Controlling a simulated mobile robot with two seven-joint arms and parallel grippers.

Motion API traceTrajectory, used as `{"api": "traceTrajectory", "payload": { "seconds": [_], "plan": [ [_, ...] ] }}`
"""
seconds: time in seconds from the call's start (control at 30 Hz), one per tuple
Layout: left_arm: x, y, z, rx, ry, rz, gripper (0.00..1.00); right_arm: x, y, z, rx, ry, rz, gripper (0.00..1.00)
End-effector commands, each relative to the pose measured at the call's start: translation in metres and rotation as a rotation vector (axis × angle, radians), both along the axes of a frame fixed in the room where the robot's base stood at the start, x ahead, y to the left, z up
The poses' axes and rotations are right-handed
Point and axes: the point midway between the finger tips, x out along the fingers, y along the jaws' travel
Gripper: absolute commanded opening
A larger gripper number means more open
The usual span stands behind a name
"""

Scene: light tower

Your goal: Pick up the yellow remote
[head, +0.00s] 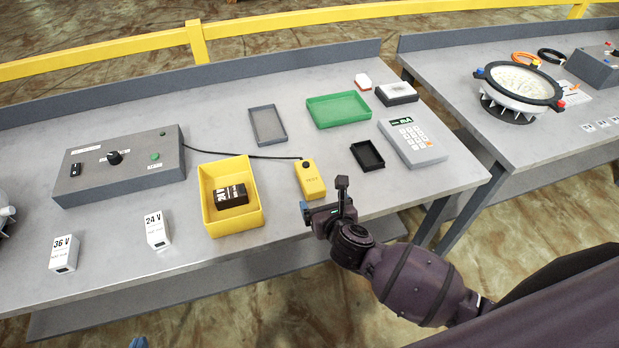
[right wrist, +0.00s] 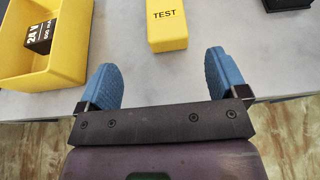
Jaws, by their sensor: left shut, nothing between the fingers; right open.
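The yellow remote (head: 310,179) lies on the grey workbench, with a dark button at its far end and a black cable running to the grey control box. In the right wrist view the remote (right wrist: 167,28) shows its near end, marked TEST. My right gripper (head: 320,208) is open and empty at the bench's front edge, just nearer than the remote. Its two blue fingers (right wrist: 162,80) are spread, with the remote ahead of the gap between them. My left gripper (head: 139,342) shows only as small blue tips at the bottom edge, shut and empty.
A yellow bin (head: 233,228) holding a black 24 V block (head: 231,196) stands left of the remote. A black tray (head: 367,156), calculator-like meter (head: 414,143), green tray (head: 338,110) and grey tray (head: 268,125) lie around it. The control box (head: 119,166) is further left.

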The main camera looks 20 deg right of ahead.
Motion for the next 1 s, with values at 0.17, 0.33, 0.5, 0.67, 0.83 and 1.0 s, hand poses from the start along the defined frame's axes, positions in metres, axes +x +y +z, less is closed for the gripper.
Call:
{"api": "traceTrajectory", "payload": {
  "seconds": [0.17,0.33,0.5,0.67,0.83,1.0],
  "plan": [
    [0.001,-0.002,0.0,-0.005,-0.002,0.0,0.0,0.024,0.001,-0.009,-0.004,-0.002,0.002,0.92],
    [0.001,-0.004,0.001,-0.007,-0.003,0.001,0.0,0.034,0.001,-0.014,-0.003,-0.002,0.002,0.92],
    [0.001,-0.004,0.001,-0.008,-0.004,0.001,0.0,0.044,-0.001,-0.019,-0.005,-0.002,0.002,0.92],
    [0.002,-0.004,0.001,-0.008,-0.004,0.001,0.0,0.063,-0.005,-0.029,-0.006,-0.003,0.003,0.92],
    [0.001,-0.004,0.002,-0.008,-0.004,0.0,0.0,0.077,-0.004,-0.036,-0.004,-0.002,0.003,0.92],
    [0.001,-0.004,0.003,-0.008,-0.004,0.0,0.0,0.082,-0.004,-0.038,-0.004,-0.003,0.003,0.92]
  ]
}}
